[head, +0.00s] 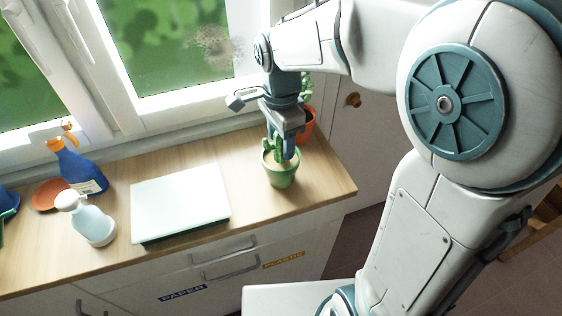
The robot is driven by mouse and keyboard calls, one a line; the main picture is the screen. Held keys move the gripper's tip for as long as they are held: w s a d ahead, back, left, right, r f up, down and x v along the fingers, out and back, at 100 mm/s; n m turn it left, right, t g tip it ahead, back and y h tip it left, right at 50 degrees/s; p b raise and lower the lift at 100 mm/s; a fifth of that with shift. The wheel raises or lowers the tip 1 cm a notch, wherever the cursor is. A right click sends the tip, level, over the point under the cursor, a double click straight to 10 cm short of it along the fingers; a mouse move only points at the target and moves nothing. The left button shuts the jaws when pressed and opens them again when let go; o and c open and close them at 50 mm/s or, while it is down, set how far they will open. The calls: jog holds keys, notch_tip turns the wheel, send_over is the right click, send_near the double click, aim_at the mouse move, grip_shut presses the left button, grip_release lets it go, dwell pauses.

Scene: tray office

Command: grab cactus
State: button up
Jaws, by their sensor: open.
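A small green cactus (271,151) stands upright in a green pot (281,177) near the right end of the wooden counter. My gripper (286,149) points down right at the cactus, with its fingers beside or around the plant just above the pot. The jaws are open. The gripper hides part of the cactus, and I cannot tell whether a finger touches it.
An orange pot (306,126) with a green plant stands close behind my gripper. A pale flat tray (181,199) lies left of the cactus. A white bottle (92,222), a blue spray bottle (80,168) and an orange dish (47,195) stand further left. Windows rise behind the counter (325,190).

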jog(key=shift+f, duration=0.2)
grip_shut()
jog(key=shift+r, duration=0.2)
